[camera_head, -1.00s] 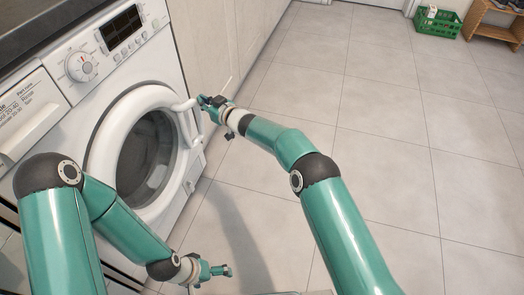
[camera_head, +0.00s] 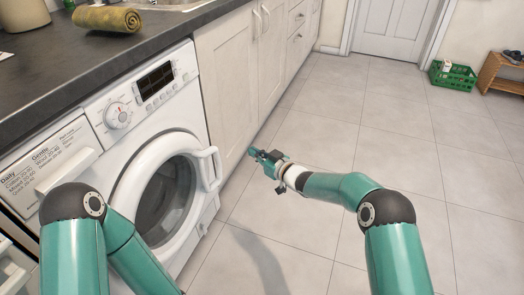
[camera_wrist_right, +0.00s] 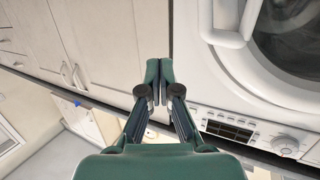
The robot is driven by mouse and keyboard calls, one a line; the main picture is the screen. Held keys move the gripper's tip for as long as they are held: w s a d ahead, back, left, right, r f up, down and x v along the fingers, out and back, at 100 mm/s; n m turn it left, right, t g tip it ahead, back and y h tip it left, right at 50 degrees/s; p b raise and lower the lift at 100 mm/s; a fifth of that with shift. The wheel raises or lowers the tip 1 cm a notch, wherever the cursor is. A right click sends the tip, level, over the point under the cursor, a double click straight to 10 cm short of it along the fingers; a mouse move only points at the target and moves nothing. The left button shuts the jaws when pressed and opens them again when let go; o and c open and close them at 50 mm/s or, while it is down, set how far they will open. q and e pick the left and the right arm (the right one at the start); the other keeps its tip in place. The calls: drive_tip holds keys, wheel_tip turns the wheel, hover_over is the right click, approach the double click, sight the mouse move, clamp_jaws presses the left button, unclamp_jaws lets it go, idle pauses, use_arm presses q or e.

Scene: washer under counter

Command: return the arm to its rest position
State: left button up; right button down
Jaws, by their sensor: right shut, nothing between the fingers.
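My right gripper (camera_head: 259,156) is shut and empty, held over the floor to the right of the washer. It also shows in the right wrist view (camera_wrist_right: 160,68), its two fingers together in front of the pale cabinet doors. My right arm comes in from the lower right. My left arm stands at the lower left in front of the washer, and its gripper is out of the picture. The white washing machine (camera_head: 100,178) is at the left, its round door (camera_head: 166,203) closed or nearly so, I cannot tell which. The door handle (camera_head: 211,169) is apart from my right gripper.
A dark counter (camera_head: 60,75) runs above the washer, with a rolled yellow towel (camera_head: 107,18) on it. Cream cabinets (camera_head: 240,70) line the wall beyond. A green crate (camera_head: 452,75) and a wooden shelf (camera_head: 500,75) stand far right. The tiled floor (camera_head: 350,110) is clear.

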drive_tip(key=d, duration=0.6)
drive_tip(key=s+d+f+m+g+h, duration=0.2)
drive_tip(key=s+d+f+m+h, duration=0.45)
drive_tip(key=s+f, duration=0.7)
drive_tip(key=s+d+f+m+g, duration=0.1)
drive_tip(key=s+f+m+g, duration=0.15)
drive_tip(key=s, duration=0.75)
drive_tip(key=s+d+f+m+g, duration=0.1)
drive_tip(key=s+f+g, duration=0.2)
drive_tip(key=s, duration=0.7)
drive_tip(key=s+d+f+m+g, duration=0.1)
drive_tip(key=s+d+f+g, duration=0.15)
drive_tip(key=s, duration=0.85)
use_arm(q)
wheel_tip(320, 180, up, 34)
drive_tip(key=p, duration=3.3)
drive_tip(key=shift+p, duration=0.35)
use_arm(e)
wheel_tip(320, 180, up, 33)
drive_tip(key=g, duration=0.1)
drive_tip(key=shift+w+a+h, duration=0.15)
drive_tip(key=shift+a+h, duration=0.2)
drive_tip(key=shift+a, duration=0.05)
drive_tip(key=c, duration=1.9)
unclamp_jaws()
